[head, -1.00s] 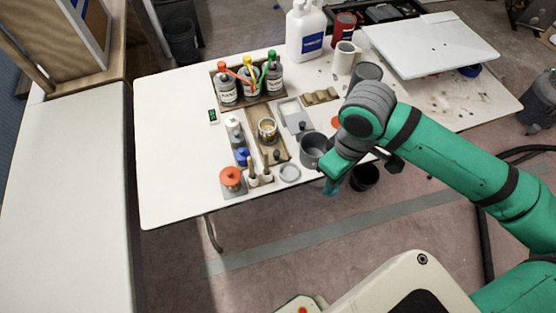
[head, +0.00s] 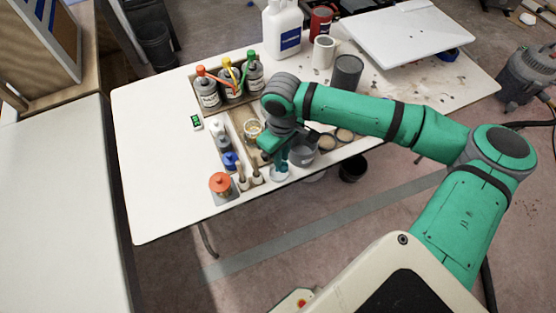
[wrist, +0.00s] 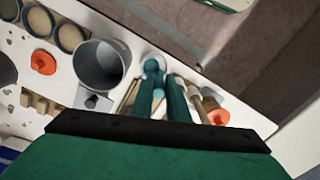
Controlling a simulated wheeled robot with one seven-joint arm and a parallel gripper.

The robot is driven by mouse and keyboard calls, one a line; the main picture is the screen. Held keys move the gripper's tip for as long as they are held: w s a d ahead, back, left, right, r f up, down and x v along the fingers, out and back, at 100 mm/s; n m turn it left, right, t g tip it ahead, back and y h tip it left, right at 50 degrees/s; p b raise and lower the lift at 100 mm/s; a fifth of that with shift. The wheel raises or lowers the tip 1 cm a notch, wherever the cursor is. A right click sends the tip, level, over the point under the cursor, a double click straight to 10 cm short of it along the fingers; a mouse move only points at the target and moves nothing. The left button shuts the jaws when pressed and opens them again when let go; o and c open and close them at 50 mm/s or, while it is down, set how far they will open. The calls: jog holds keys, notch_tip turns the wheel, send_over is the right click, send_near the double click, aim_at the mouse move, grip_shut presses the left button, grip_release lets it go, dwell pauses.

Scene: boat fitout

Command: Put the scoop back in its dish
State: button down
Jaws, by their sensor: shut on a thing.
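My gripper (head: 280,165) is low over the front edge of the white table, its fingers (wrist: 162,82) pointing down and closed on the scoop (wrist: 158,93). The scoop is mostly hidden by the fingers; only a small pale blue part shows between them in the wrist view. The small round dish (head: 280,175) is right at the fingertips in the head view and looks pale. I cannot tell whether the scoop touches the dish or hangs just above it.
A grey pot (head: 303,152) stands close to the right of my gripper; it also shows in the wrist view (wrist: 102,66). Brushes (head: 243,178) and an orange-lidded jar (head: 221,184) stand to the left. Bottles (head: 230,84) stand behind. The table's left part is clear.

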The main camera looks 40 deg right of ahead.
jog(key=shift+w+f, duration=0.35)
jog(key=shift+w+a+f, duration=0.1)
jog(key=shift+w+f, duration=0.05)
jog(key=shift+f, duration=0.75)
jog(key=shift+w+f, duration=0.15)
jog(key=shift+f, duration=0.75)
jog(key=shift+f, duration=0.15)
jog(key=c, duration=1.7)
grip_release()
